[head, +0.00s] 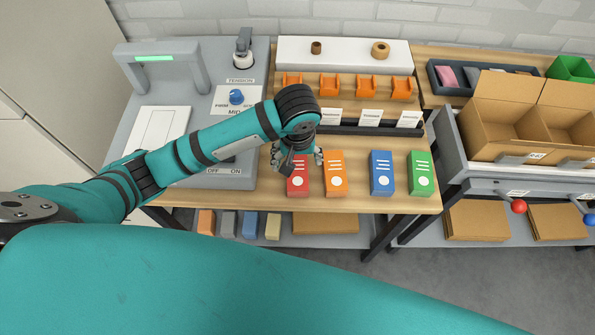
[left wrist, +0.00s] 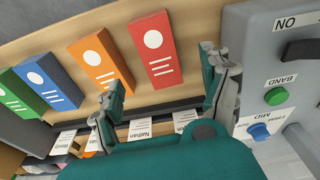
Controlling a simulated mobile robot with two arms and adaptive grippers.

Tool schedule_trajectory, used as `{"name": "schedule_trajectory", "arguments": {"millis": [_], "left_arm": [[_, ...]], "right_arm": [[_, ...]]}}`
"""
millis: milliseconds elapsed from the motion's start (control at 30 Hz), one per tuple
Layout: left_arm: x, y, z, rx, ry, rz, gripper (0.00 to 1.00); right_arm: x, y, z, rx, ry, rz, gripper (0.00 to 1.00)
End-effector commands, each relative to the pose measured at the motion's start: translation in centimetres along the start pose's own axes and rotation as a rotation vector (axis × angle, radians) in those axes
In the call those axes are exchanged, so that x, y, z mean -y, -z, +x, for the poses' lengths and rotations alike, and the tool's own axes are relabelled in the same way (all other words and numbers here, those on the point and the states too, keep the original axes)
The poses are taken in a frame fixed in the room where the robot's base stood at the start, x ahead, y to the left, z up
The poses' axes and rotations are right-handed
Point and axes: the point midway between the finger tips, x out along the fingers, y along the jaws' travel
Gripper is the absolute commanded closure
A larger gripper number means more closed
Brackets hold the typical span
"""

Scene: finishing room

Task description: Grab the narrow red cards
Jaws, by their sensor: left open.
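The red card pack (head: 298,183), a narrow upright-looking block with a white dot and white lines, lies on the wooden table at the left end of a row. My left gripper (head: 300,157) is over its far end in the head view. In the left wrist view, the red pack (left wrist: 157,50) lies ahead of and between the two open fingers of my left gripper (left wrist: 163,85). The fingers look empty, and I see no contact with the pack. My right gripper does not show in either view.
Orange (head: 335,180), blue (head: 381,173) and green (head: 421,174) packs stand in the same row, the orange close by. A grey machine (head: 225,165) with knobs is at left. Orange holders (head: 366,87) and name cards (head: 371,117) are behind. Cardboard boxes (head: 505,110) are at right.

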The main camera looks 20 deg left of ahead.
Motion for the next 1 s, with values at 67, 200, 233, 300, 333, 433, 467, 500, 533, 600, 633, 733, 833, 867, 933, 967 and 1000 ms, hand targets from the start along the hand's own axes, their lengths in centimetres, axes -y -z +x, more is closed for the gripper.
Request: {"name": "schedule_trajectory", "arguments": {"millis": [67, 200, 233, 300, 333, 433, 467, 500, 533, 600, 633, 733, 833, 867, 933, 967, 1000], "left_arm": [[0.1, 0.0, 1.5, 0.002, 0.002, 0.0, 0.2], [0.0, 0.0, 3.5, 0.001, 0.001, -0.001, 0.2], [0.0, 0.0, 3.7, 0.0, 0.0, 0.0, 0.2], [0.0, 0.0, 4.1, 0.0, -0.001, 0.0, 0.2], [0.0, 0.0, 4.2, 0.0, -0.001, 0.0, 0.2], [0.0, 0.1, 5.0, 0.001, 0.0, 0.0, 0.2], [0.0, 0.1, 5.3, 0.002, 0.002, 0.0, 0.2], [0.0, 0.2, 5.9, 0.001, 0.002, -0.001, 0.2], [-0.1, 0.3, 6.4, 0.001, 0.001, 0.0, 0.2], [-0.1, 0.3, 7.5, 0.001, 0.002, 0.0, 0.2], [-0.1, 0.3, 8.0, 0.001, 0.001, 0.0, 0.2], [-0.1, 0.3, 9.0, -0.001, -0.001, 0.001, 0.2], [-0.1, 0.3, 9.4, -0.002, -0.001, 0.001, 0.2], [-0.1, 0.3, 9.4, -0.002, -0.002, 0.001, 0.2], [-0.1, 0.3, 9.4, -0.002, -0.002, 0.001, 0.2], [-0.1, 0.3, 9.4, -0.002, -0.002, 0.001, 0.2], [-0.1, 0.3, 9.4, -0.002, -0.002, 0.001, 0.2]], "right_arm": [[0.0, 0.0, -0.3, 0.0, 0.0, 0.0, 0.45], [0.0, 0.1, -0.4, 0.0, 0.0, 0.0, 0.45], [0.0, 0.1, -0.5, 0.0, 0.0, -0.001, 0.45], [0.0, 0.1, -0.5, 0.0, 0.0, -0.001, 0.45], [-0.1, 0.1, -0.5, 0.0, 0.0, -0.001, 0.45], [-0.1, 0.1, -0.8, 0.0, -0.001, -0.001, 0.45], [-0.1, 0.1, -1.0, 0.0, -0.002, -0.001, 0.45], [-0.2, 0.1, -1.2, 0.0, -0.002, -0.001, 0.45], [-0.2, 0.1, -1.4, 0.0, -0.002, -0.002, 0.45], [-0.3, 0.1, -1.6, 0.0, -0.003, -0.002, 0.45], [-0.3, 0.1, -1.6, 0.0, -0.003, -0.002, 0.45], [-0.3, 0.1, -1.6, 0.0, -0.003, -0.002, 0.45], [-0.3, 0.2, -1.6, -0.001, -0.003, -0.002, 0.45], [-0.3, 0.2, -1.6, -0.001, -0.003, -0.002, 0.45], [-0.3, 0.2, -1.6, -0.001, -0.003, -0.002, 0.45], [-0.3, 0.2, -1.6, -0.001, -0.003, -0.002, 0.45], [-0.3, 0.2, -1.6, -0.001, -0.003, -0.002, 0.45]]}}
